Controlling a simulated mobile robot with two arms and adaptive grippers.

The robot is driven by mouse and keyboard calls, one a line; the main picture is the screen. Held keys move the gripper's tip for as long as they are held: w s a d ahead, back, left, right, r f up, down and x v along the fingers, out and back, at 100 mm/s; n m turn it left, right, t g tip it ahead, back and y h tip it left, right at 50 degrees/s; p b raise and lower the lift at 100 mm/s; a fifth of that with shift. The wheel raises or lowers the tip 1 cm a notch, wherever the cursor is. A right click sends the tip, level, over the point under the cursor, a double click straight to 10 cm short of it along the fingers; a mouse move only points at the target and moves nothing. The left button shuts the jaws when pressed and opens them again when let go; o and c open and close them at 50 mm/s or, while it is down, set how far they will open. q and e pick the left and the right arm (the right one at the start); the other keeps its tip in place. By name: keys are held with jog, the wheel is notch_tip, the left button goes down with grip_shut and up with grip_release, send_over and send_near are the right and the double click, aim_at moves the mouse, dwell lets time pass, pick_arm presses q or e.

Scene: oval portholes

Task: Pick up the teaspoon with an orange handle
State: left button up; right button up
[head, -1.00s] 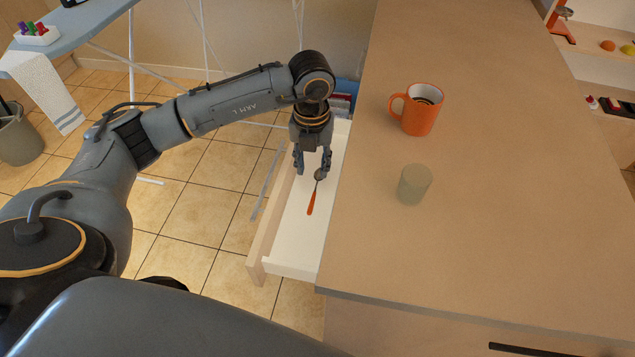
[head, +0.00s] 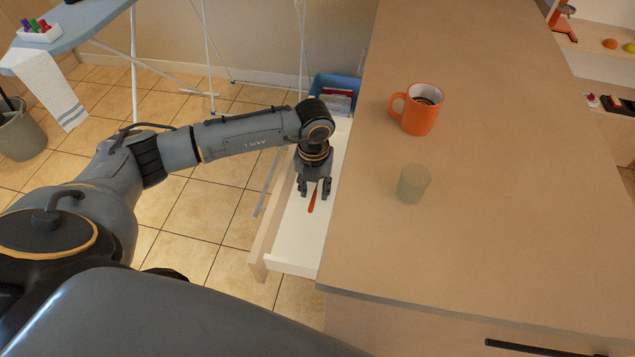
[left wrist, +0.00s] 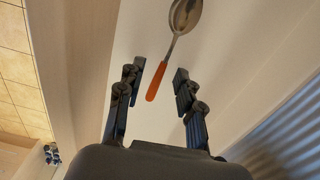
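The teaspoon with an orange handle (head: 312,199) lies on the white floor of the open drawer (head: 300,248). In the head view my left gripper covers its bowl end. In the left wrist view the whole handle (left wrist: 157,82) and most of the metal bowl (left wrist: 185,14) show. My left gripper (head: 314,192) points down into the drawer and is open. In the left wrist view its fingertips (left wrist: 159,72) stand apart on either side of the orange handle, with gaps to it. Whether the tips touch the drawer floor I cannot tell. My right gripper is out of view.
The counter (head: 480,210) is close on the drawer's right. An orange mug (head: 421,113) and a pale greenish cup (head: 413,184) stand on it. A blue bin (head: 340,88) is behind the drawer. Open tiled floor (head: 205,205) lies on the left.

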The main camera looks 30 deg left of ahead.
pick_arm(q)
grip_shut()
jog(key=shift+r, duration=0.2)
